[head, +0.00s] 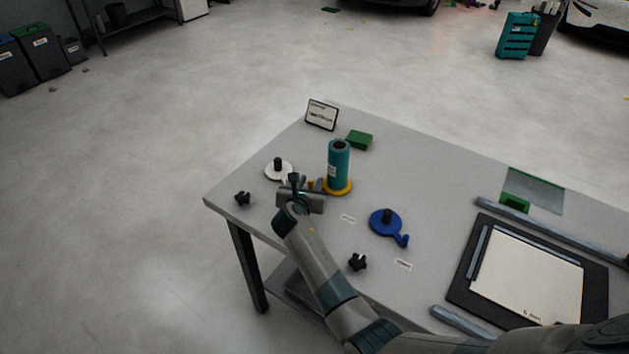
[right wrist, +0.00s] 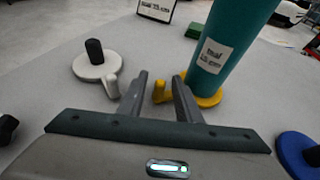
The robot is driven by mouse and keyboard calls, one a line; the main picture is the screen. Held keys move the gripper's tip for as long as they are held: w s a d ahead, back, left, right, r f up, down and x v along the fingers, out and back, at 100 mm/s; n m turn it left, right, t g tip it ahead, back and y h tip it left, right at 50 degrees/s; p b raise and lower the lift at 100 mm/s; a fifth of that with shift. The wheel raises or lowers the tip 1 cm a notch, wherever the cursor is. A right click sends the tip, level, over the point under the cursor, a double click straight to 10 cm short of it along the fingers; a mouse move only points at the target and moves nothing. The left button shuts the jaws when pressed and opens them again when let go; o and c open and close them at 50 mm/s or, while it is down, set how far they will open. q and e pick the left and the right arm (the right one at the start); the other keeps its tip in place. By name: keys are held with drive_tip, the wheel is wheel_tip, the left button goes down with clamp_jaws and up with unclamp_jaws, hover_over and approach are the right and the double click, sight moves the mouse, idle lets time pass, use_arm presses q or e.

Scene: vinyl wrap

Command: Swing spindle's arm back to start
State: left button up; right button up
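A teal roll (head: 339,165) stands upright on a spindle with a yellow base (head: 341,189); the roll also shows in the right wrist view (right wrist: 228,50). The yellow spindle's short arm (right wrist: 160,92) points left from the base and shows between my right gripper's fingers. My right gripper (head: 301,187) is open, its fingers apart at the arm, close to the roll; the fingers also show in the right wrist view (right wrist: 161,88). I cannot tell whether a finger touches the arm. My left gripper is not in view.
A white spindle (head: 274,172) with a black post stands just left of my right gripper. A blue spindle (head: 383,222) is to the right. Black knobs (head: 357,262) lie near the front. A green block (head: 359,139) and a sign (head: 321,114) are behind. A black-framed board (head: 540,270) lies right.

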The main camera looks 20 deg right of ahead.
drive_tip(key=shift+w, duration=0.1)
drive_tip(key=shift+c, duration=0.9)
clamp_jaws()
